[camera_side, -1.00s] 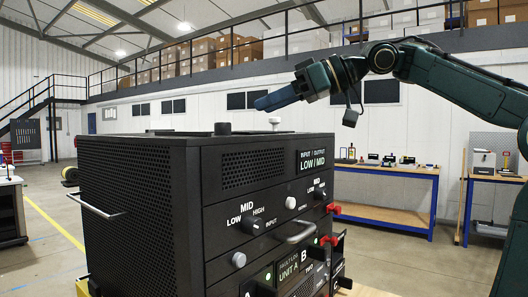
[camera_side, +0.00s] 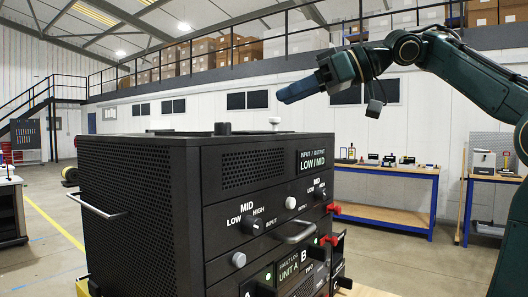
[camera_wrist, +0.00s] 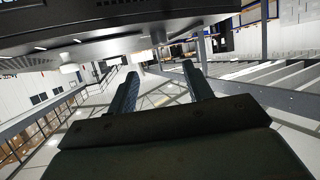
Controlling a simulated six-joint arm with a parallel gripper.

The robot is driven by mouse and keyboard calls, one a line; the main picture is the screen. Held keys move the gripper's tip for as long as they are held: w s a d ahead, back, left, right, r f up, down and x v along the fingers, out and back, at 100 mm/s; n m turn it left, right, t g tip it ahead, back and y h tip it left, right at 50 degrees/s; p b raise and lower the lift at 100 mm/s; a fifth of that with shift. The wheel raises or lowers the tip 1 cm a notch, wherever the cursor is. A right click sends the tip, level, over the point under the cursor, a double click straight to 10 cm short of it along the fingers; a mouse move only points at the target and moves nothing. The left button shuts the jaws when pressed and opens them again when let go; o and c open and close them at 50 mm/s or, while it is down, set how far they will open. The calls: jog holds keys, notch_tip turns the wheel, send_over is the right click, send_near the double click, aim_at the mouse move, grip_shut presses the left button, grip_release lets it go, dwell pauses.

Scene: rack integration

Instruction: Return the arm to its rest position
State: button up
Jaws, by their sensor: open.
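My gripper (camera_side: 290,94) is in the air above and behind the right part of the black rack (camera_side: 130,185), with clear space between them. Its dark blue-grey fingers point left in the side view. In the wrist view my gripper (camera_wrist: 157,85) shows two separate fingers with a gap between them and nothing held. My dark green arm reaches in from the right, bent at the elbow. The rack's dark underside or edge (camera_wrist: 110,48) appears to fill the top of the wrist view; I cannot tell which part it is.
A black knob and a white knob (camera_side: 274,121) stand on the rack top. Red connectors (camera_side: 333,208) and a handle (camera_side: 299,233) stick out of its front. A blue workbench (camera_side: 390,175) stands behind at the right. The air around my gripper is clear.

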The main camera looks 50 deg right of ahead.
jog(key=f, duration=0.2)
jog(key=a+f+m+h, duration=0.1)
jog(key=f, duration=0.2)
jog(key=a+f+m, duration=0.1)
jog(key=f, duration=0.1)
jog(key=shift+w+a+f+g+h, duration=0.1)
jog(key=shift+a+f+g+h, duration=0.1)
jog(key=shift+g+h, duration=0.15)
jog(key=s+f+m+g+h, duration=0.1)
jog(key=s+f+g, duration=0.1)
jog(key=s+f, duration=0.3)
jog(key=s+d+f+g+h, duration=0.1)
jog(key=s+f, duration=0.4)
jog(key=f, duration=0.8)
jog(key=s+d+f+m+g+h, duration=0.1)
jog(key=s+f+g, duration=0.2)
jog(key=f, duration=0.6)
jog(key=shift+s+f+m+h, duration=0.3)
jog(key=shift+s+f+h, duration=0.05)
jog(key=shift+s, duration=0.6)
jog(key=shift+c, duration=0.4)
